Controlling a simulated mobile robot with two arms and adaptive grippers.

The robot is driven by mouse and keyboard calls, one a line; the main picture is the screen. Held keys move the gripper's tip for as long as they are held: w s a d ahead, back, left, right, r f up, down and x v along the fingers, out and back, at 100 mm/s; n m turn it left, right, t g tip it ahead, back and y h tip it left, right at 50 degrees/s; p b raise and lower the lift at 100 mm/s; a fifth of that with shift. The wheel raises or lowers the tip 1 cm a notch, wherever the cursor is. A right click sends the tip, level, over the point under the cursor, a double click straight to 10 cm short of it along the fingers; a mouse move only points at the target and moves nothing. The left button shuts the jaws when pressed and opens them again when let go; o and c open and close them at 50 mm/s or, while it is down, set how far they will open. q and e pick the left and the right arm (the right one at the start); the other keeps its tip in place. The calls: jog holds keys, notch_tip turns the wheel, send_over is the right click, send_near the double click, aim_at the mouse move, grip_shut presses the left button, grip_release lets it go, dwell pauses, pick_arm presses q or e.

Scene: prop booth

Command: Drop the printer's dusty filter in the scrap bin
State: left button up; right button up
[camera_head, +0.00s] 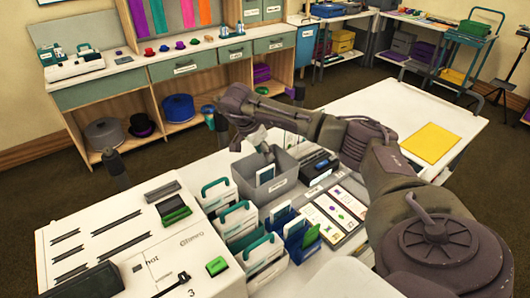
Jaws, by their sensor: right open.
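The printer appears to be the large white machine (110,240) with dark slots at the lower left. A grey open bin (283,188) with a small label stands beyond the teal-handled white units; its label is too small to read, so I cannot confirm it as the scrap bin. A pale flat piece with a teal edge (265,175) shows inside the bin; I cannot tell whether it is the dusty filter. My right gripper (264,150) points down at the bin's far side, open, with its fingers partly hidden. My left gripper is not in view.
White units with teal handles (237,220) stand in a row beside the machine. Blue holders (300,238) and a strip of picture cards (335,212) lie to their right. A yellow sheet (430,142) lies on the otherwise clear white table. A shelf unit (190,75) stands behind.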

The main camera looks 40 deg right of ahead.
jog(key=v, duration=1)
jog(key=shift+r, duration=0.15)
jog(key=shift+a, duration=0.15)
